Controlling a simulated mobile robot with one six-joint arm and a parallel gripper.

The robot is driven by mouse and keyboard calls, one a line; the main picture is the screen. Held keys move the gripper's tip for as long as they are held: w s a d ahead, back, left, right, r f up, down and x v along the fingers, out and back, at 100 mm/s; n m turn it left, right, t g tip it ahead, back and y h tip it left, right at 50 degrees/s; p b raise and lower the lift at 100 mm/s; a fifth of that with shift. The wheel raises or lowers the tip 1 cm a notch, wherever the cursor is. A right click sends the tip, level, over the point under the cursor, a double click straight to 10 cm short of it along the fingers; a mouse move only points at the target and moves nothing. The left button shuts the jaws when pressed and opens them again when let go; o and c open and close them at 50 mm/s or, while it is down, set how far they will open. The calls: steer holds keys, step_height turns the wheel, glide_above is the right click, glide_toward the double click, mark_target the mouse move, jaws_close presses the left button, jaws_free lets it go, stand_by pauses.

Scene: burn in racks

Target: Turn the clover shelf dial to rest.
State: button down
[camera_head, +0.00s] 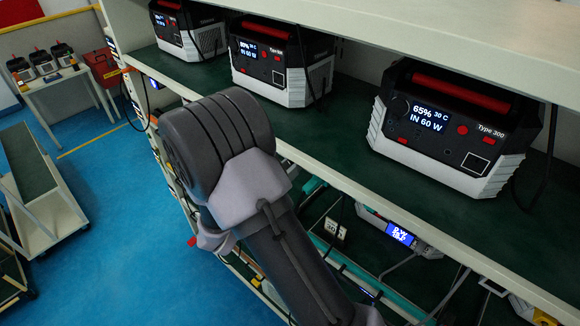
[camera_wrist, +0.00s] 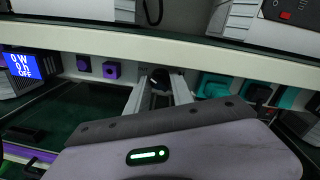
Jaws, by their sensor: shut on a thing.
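My gripper (camera_wrist: 159,88) shows in the wrist view, its two pale fingers reaching away to the front rail under a shelf. The fingers are closed on a small dark dial (camera_wrist: 160,76) on that rail, which they mostly cover. The dial's pointer and its marks cannot be read, and I see no clover sign. In the head view my arm hides the gripper and the dial.
Purple square fittings (camera_wrist: 112,70) sit left of the fingers and teal ones (camera_wrist: 214,85) to the right. A blue screen (camera_wrist: 20,64) reads 0 W, OFF. In the head view, power units (camera_head: 446,125) stand on the upper shelf (camera_head: 340,130). Blue floor (camera_head: 130,230) is open at left.

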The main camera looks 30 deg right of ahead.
steer(key=shift+f, duration=0.1)
steer(key=shift+m+h+b, duration=0.4)
steer(key=shift+m+b, duration=5.6)
steer(key=shift+b, duration=1.85)
steer(key=c, duration=1.1)
jaws_free()
